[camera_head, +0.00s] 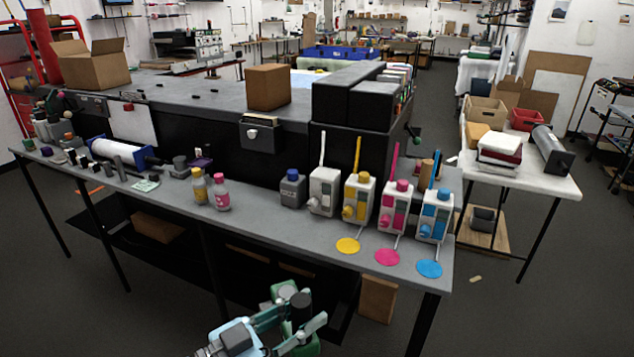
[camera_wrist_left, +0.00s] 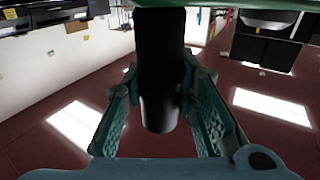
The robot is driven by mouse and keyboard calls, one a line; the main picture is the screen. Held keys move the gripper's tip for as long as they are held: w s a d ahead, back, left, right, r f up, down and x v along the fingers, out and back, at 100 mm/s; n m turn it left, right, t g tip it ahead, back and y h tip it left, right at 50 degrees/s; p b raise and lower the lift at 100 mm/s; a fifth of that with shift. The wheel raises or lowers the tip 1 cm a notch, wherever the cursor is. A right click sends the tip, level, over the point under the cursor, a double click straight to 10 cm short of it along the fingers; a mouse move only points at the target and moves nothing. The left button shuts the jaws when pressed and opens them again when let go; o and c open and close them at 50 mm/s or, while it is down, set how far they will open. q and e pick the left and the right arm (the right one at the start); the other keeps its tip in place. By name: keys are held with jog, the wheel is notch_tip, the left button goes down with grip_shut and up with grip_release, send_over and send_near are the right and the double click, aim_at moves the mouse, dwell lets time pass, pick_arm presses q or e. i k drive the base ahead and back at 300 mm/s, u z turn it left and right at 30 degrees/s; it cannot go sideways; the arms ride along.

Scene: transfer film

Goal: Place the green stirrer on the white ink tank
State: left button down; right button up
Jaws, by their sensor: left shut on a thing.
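My left gripper (camera_head: 302,309) is at the bottom of the head view, in front of the bench and apart from it. It is shut on a dark cylindrical thing (camera_wrist_left: 160,75), which stands out between the fingers in the left wrist view. The white ink tank (camera_head: 323,191) stands on the bench, with a white stick rising from its top. My right gripper is not in view.
Right of the white tank stand yellow (camera_head: 357,198), magenta (camera_head: 395,206) and blue (camera_head: 435,215) tanks with sticks, coloured discs in front. A grey bottle (camera_head: 292,189) stands just left. The bench (camera_head: 270,238) has bare room at its front edge.

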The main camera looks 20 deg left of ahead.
aim_at(326, 172)
jog(key=z, duration=0.6)
jog(key=i, duration=1.15)
jog(key=u, duration=0.6)
